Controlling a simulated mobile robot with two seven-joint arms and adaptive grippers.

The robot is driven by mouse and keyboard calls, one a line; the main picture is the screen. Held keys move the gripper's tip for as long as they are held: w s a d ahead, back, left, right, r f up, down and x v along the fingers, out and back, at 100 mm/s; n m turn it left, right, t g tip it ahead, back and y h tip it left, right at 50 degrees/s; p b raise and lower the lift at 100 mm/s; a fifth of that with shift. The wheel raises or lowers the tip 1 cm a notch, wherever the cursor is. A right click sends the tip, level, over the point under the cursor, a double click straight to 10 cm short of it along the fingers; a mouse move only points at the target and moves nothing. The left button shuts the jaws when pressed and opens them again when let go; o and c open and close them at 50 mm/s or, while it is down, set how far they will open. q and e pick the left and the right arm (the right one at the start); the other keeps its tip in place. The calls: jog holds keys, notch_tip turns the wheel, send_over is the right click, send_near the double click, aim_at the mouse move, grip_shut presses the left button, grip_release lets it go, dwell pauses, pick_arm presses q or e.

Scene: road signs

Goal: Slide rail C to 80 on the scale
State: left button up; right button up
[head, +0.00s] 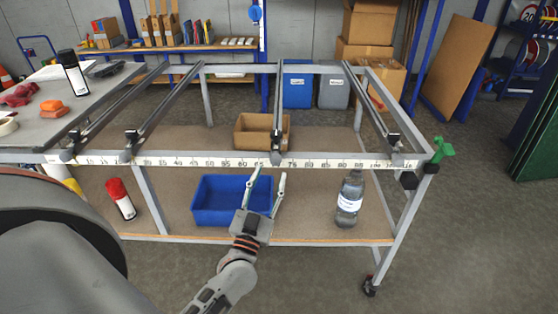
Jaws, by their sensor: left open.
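Several grey rails lie across a metal frame, with no letters that I can read. The third from the left, which I take as rail C (265,129), has its front clamp at about 70 on the white scale (215,160), just left of the 75 mark. The small numbers to its right are hard to read. My left gripper (269,177) is open, its two fingers pointing up just below the scale and the rail's front end, with nothing between them. I cannot tell whether a finger touches the rail. My right gripper is not in view.
The fourth rail (370,105) stands to the right, with clear scale between. A green clamp (442,149) sits at the frame's right corner. The lower shelf holds a blue bin (205,204), a cardboard box (252,141), a bottle (349,198) and a red-capped can (121,199).

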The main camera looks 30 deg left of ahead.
aim_at(276, 159)
pick_arm(q)
jog(key=x, duration=0.6)
jog(key=shift+w+a+r, duration=0.15)
jog(key=shift+w, duration=0.2)
grip_shut()
jog(key=w+d, duration=0.1)
jog(key=d, duration=0.2)
jog(key=w+d, duration=0.2)
jog(key=d, duration=0.1)
jog(key=w+d, duration=0.2)
jog(key=shift+w+d+p, duration=0.1)
jog(key=shift+d+p, duration=0.25)
jog(key=shift+d, duration=0.05)
